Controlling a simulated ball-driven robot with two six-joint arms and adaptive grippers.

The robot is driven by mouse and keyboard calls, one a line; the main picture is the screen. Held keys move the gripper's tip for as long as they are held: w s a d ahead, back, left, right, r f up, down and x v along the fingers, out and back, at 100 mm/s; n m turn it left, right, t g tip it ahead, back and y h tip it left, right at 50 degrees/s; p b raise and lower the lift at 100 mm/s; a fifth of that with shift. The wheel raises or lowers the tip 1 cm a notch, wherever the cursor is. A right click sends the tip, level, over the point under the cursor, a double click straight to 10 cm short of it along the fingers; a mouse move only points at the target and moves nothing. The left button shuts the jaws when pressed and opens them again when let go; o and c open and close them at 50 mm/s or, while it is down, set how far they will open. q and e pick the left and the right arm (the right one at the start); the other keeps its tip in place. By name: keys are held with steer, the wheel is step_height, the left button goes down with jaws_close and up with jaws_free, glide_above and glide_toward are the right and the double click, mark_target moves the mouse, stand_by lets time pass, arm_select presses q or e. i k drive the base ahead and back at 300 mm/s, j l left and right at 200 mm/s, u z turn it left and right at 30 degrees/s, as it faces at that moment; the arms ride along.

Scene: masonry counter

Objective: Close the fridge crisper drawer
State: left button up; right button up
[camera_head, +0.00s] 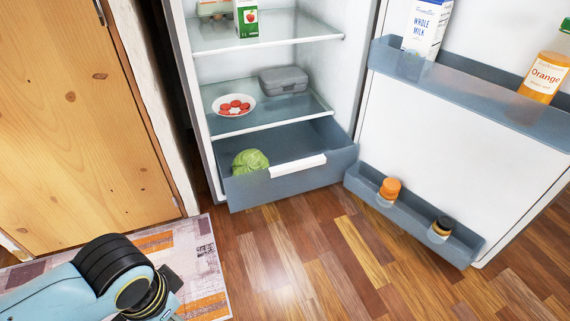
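The crisper drawer (238,194) is the grey-blue bin at the bottom of the open fridge (204,151). It is pulled out past the shelf above it. A white handle (298,166) is on its front. A green cabbage (250,162) lies inside the drawer at the left. My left arm comes in at the lower left, well short of the drawer. Its end is cut off by the lower edge, so my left gripper's fingers do not show. My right gripper is not in view.
The fridge door (455,170) stands open at the right, with milk (427,25), orange juice (545,75) and two small jars in its bins. A wooden cabinet (80,110) stands left. A rug (205,265) lies below it. The floor before the drawer is clear.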

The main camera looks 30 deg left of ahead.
mark_target(276, 171)
steer(key=i+j+z, duration=0.5)
steer(key=i+j, duration=0.25)
